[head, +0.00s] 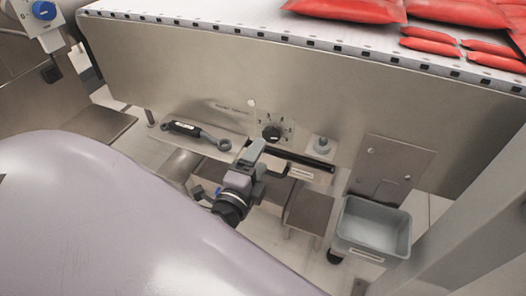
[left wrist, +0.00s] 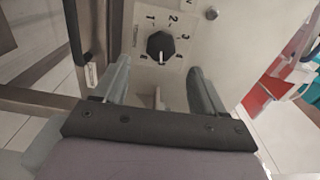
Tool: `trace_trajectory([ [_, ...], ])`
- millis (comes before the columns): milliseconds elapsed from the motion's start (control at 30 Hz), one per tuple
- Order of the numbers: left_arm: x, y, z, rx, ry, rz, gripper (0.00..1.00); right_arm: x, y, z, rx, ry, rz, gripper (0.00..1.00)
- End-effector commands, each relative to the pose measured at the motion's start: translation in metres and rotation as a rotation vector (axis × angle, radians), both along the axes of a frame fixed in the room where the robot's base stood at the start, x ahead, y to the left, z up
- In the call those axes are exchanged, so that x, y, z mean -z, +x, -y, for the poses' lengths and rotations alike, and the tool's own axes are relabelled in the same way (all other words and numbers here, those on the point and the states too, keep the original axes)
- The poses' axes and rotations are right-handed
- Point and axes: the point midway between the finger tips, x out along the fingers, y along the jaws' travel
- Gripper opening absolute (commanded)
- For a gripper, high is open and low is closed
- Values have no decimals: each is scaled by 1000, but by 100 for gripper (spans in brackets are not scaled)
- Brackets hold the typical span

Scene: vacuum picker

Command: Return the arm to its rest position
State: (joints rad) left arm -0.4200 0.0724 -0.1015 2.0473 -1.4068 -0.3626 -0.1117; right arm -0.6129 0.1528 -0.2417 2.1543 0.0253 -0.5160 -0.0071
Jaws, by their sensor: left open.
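My left gripper (head: 264,158) is in front of the steel machine panel (head: 205,85) in the head view, just below a black dial knob (head: 271,133). Its jaws are open, with nothing seen between them. In the left wrist view the two grey fingers (left wrist: 159,68) are spread apart, and the knob (left wrist: 160,46) with its numbered plate shows beyond and between their tips. The fingers look apart from the knob. My right gripper is in neither view.
A grey button (head: 321,146) and a black bar (head: 305,160) are to the right. Red bags (head: 350,8) lie on the perforated white belt (head: 240,18) above.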

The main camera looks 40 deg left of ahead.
Motion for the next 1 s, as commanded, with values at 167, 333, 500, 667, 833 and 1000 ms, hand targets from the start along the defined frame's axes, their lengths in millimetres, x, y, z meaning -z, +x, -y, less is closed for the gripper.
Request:
trace_trajectory([
  [167, 0, -10, 2, 0, 0, -1, 71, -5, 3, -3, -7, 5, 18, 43],
  [333, 0, -11, 3, 0, 0, 0, 71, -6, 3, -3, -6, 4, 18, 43],
  [500, 0, -11, 3, 0, 0, 0, 71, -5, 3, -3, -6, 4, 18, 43],
  [667, 0, -11, 3, 0, 0, 0, 71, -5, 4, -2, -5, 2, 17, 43],
  [833, 2, -11, 3, 1, -28, -5, 71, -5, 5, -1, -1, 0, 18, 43],
  [1000, 18, -18, 10, 10, -230, -44, 71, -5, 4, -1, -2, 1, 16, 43],
])
